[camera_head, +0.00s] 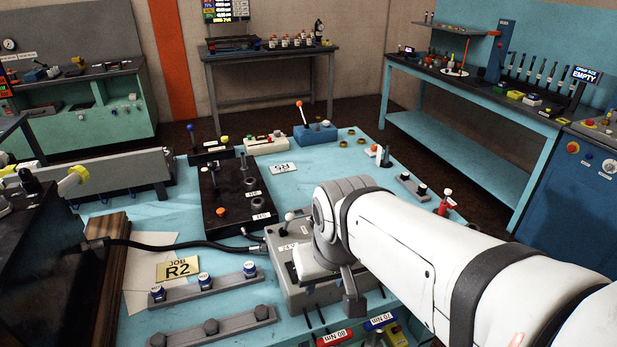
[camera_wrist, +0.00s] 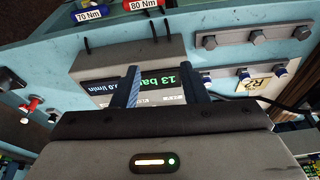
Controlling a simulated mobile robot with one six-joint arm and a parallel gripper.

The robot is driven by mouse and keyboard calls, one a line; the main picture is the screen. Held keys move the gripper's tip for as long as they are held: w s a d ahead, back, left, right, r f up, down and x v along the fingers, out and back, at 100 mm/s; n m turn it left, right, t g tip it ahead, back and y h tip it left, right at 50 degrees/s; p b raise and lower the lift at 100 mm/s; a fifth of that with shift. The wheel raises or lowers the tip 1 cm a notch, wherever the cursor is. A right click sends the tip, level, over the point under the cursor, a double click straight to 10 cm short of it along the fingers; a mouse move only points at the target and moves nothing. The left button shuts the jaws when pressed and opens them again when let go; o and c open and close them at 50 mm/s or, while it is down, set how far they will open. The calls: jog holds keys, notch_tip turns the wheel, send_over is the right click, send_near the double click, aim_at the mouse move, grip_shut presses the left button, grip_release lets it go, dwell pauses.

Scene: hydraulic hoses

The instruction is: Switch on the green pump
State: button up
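No pump that is clearly green stands out in either view. A grey unit (camera_head: 283,265) with a small lever (camera_head: 289,216) sits on the blue bench. Contact with the unit cannot be told. In the head view my arm and wrist hide the unit's right part.
A black hose (camera_head: 165,246) runs to the unit from the left. Grey rails with capped fittings (camera_head: 204,288) lie in front.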

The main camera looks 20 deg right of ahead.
jog(key=w+d+m+g, duration=0.1)
jog(key=w+d+m, duration=0.65)
jog(key=w, duration=0.55)
jog(key=w+d+m, duration=0.7)
jog(key=w+d, duration=0.1)
jog(key=w, duration=0.4)
jog(key=f, duration=0.5)
jog(key=w+f, duration=0.1)
jog(key=f, duration=0.1)
jog(key=shift+a+f, duration=0.2)
jog(key=shift+c, duration=0.3)
